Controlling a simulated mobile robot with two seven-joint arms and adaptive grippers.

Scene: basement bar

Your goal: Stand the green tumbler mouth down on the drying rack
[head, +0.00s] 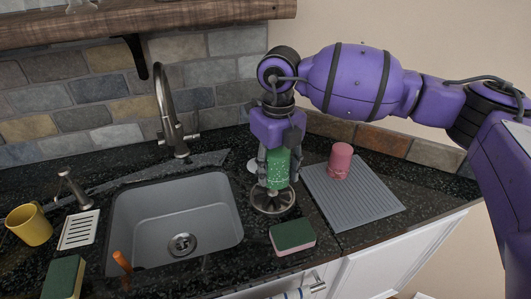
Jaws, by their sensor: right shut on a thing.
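The green tumbler (278,170) is between the fingers of my right gripper (277,174), which points down and is shut on it. The tumbler looks about vertical, over or on a round spoked metal fitting (272,202) right of the sink. I cannot tell whether it touches the fitting or which end is its mouth. The drying rack, a grey ribbed mat (365,207), lies to the right of the gripper. A pink tumbler (340,161) stands on its back part. My left gripper is not in view.
The grey sink (178,207) lies left of the gripper, with a tall faucet (170,118) behind. A green-and-pink sponge (292,236) lies in front of the fitting. A yellow mug (30,225) stands at far left. The rack's front and middle are bare.

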